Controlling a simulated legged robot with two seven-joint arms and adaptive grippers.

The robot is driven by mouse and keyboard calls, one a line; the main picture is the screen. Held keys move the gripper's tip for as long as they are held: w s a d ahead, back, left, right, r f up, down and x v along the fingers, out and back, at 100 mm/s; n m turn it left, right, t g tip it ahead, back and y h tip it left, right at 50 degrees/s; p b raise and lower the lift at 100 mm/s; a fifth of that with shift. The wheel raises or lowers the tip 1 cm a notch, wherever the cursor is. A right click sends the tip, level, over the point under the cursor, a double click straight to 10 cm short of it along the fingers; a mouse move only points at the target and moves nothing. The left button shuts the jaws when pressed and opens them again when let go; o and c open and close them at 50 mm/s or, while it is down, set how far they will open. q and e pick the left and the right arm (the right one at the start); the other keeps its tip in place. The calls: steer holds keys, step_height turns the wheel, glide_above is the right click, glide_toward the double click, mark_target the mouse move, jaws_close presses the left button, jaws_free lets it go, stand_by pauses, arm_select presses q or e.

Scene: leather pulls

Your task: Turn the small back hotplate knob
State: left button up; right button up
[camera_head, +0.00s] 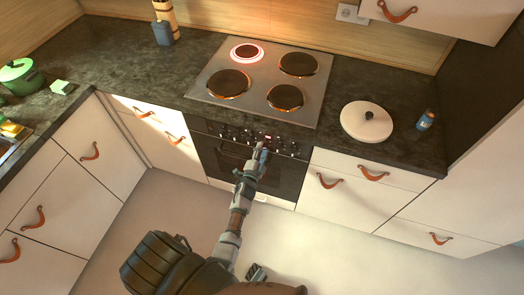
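The cooktop (262,78) has several round hotplates. The small back hotplate (247,52) is at the back left, and a bright red-pink ring glows around it. A row of small knobs (232,133) runs along the black oven front panel below the counter edge. My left gripper (262,148) is at this panel, near its middle knobs, and covers part of it. Its fingers are too small and dark to tell whether they are open or shut, or whether they touch a knob.
A white round lid (366,122) and a blue bottle (426,120) stand on the counter right of the cooktop. A green pot (20,76) is at the far left. White drawers with leather pulls flank the oven (285,176). The floor in front is clear.

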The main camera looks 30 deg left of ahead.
arm_select(q)
steer(key=shift+a, duration=0.1)
steer(key=shift+c, duration=0.2)
arm_select(e)
steer(key=shift+s+a, duration=0.1)
steer(key=shift+a, duration=0.05)
arm_select(q)
jaws_close()
